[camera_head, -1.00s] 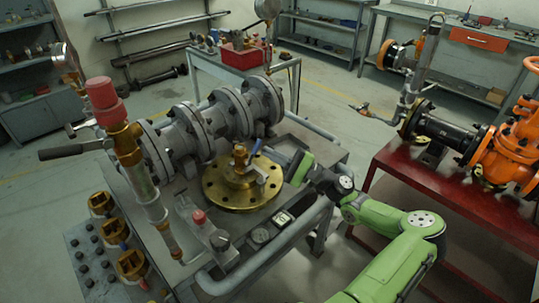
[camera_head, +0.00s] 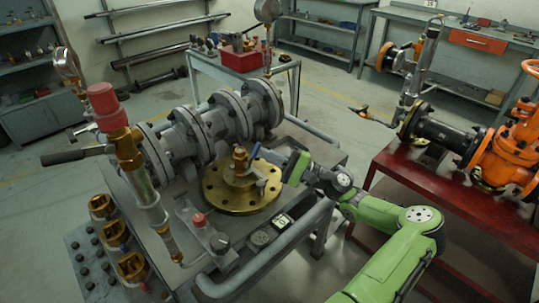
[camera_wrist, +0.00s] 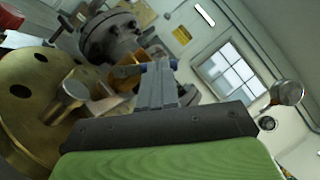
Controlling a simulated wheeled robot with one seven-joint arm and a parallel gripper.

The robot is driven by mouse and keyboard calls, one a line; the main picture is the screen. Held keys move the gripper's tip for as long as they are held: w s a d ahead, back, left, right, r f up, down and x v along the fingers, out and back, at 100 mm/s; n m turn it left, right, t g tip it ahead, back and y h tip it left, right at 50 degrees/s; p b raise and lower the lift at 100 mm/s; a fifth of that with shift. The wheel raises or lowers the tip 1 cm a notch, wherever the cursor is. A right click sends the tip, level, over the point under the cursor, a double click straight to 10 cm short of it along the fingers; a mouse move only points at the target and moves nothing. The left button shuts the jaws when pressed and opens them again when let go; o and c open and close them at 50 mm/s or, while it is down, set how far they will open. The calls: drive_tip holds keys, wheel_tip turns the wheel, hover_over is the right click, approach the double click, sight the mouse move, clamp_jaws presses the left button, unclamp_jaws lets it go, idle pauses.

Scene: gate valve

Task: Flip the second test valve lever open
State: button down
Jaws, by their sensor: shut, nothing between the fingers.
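A gold flange (camera_head: 213,190) lies flat on the grey bench, with a small brass valve (camera_head: 239,160) standing on its middle. A short blue lever (camera_head: 255,149) sticks up to the right from that valve. My gripper (camera_head: 266,156) reaches in from the right at lever height, its fingertips close beside the lever. In the wrist view, my shut, empty fingers (camera_wrist: 158,68) point at the brass valve body (camera_wrist: 125,74). Blue ends of the lever (camera_wrist: 147,67) show around the fingertips. I cannot tell whether they touch. The gold flange (camera_wrist: 30,100) fills the left side.
A large grey flanged pipe (camera_head: 205,130) lies behind the flange. A red-capped brass and steel fitting (camera_head: 125,130) stands at the left. A black knob and small gauges (camera_head: 260,238) sit at the bench's front. A red table (camera_head: 425,180) with an orange valve stands right.

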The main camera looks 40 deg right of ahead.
drive_tip(key=shift+r, duration=0.15)
drive_tip(key=shift+a+r+n+g+h+p, duration=0.1)
drive_tip(key=shift+a+r+n+g+p, duration=0.3)
drive_tip(key=shift+n+g+p, duration=0.5)
drive_tip(key=shift+a+r+n+g+h+p, duration=0.1)
drive_tip(key=shift+a+r+n+g+p, duration=0.3)
drive_tip(key=shift+n, duration=0.85)
drive_tip(key=shift+a+r+n+g+h+p, duration=0.1)
drive_tip(key=shift+a+n+g+p, duration=0.4)
drive_tip(key=shift+n+p, duration=0.5)
